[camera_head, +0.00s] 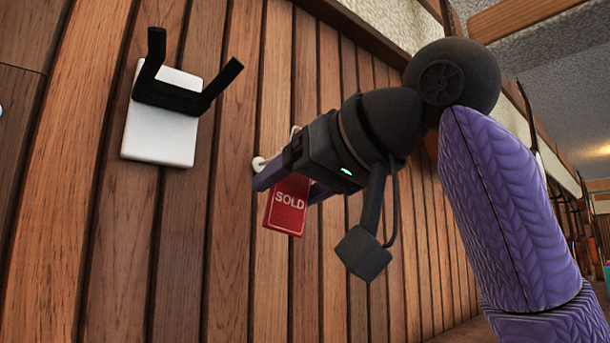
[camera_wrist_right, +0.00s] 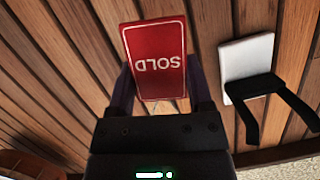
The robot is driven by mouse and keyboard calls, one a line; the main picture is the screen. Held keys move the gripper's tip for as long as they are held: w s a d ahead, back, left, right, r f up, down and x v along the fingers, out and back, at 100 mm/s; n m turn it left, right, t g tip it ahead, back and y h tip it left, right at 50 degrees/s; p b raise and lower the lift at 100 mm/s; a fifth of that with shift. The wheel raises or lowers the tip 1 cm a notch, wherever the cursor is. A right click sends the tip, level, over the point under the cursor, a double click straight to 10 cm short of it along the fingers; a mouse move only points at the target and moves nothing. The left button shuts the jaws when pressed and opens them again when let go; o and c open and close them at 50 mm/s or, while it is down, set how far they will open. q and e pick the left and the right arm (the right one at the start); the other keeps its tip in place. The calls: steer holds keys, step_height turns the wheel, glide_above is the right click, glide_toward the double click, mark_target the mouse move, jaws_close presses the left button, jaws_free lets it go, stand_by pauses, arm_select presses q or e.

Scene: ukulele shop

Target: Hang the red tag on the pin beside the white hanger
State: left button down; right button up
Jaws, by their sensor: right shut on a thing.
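The red tag (camera_head: 287,206), lettered SOLD, hangs below the fingers of my right gripper (camera_head: 284,184), which is shut on it near the plank wall. In the right wrist view the tag (camera_wrist_right: 156,55) shows upside down between the fingers (camera_wrist_right: 161,88). The white hanger (camera_head: 161,128), a white plate with a black two-pronged fork, is on the wall to the left. A small white knob, seemingly the pin (camera_head: 258,163), shows right beside the fingertips. Whether the tag's loop is around it is hidden. My left gripper is out of view.
The wall of vertical wooden planks (camera_head: 235,250) fills the left and middle. The hanger's black fork (camera_head: 185,98) sticks out from the wall. Bare planks lie between hanger and gripper and below them.

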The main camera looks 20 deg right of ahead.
mark_target(245, 216)
steer(key=shift+w+a+p, duration=0.25)
steer(key=shift+w+p, duration=0.1)
steer(key=shift+w, duration=0.5)
steer(key=shift+p+x, duration=0.35)
steer(key=shift+x, duration=1.6)
steer(key=shift+d+f, duration=0.1)
steer(key=o, duration=1.3)
